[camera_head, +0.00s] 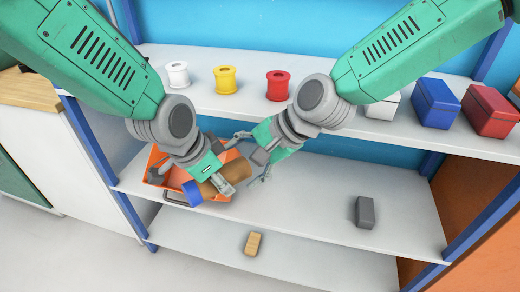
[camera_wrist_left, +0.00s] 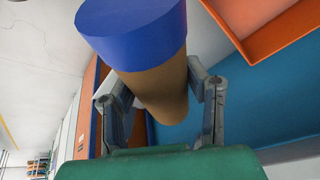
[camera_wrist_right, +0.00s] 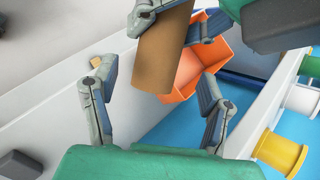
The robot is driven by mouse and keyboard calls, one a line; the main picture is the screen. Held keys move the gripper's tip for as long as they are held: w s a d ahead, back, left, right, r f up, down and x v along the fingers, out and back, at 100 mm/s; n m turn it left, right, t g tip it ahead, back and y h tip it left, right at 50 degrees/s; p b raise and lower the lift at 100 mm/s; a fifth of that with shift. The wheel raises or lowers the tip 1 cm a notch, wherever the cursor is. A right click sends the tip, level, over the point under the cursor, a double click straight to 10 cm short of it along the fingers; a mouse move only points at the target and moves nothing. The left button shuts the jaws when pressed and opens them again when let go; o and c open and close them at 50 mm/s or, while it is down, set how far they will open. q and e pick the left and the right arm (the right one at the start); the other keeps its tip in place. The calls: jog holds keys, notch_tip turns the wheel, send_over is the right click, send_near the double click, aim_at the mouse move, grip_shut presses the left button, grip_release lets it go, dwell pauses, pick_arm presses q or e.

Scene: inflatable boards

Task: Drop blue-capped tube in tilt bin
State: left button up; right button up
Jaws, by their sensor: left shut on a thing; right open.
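The blue-capped tube (camera_head: 220,183) is a brown cylinder with a blue cap (camera_head: 193,193) at its left end. My left gripper (camera_head: 228,186) is shut on it, and the tube lies across the jaws in the left wrist view (camera_wrist_left: 160,80). The orange tilt bin (camera_head: 158,160) sits on the middle shelf, just behind and left of the tube, partly hidden by my left arm. In the right wrist view the bin (camera_wrist_right: 190,75) shows behind the tube (camera_wrist_right: 160,50). My right gripper (camera_head: 248,160) is open and empty, close to the tube's brown end.
White, yellow (camera_head: 225,79) and red (camera_head: 278,85) spools stand on the upper shelf, with blue (camera_head: 433,102) and red (camera_head: 488,110) boxes to the right. A grey block (camera_head: 365,212) is on the middle shelf, and a tan block (camera_head: 253,243) lies lower. The shelf between is clear.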

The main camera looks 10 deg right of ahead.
jog(key=shift+x, duration=2.15)
jog(key=c, duration=1.4)
pick_arm(q)
jog(key=o, duration=1.4)
pick_arm(e)
jog(key=shift+o, duration=0.2)
jog(key=shift+r, duration=0.1)
pick_arm(q)
jog(key=shift+o, duration=0.2)
jog(key=shift+r, duration=0.15)
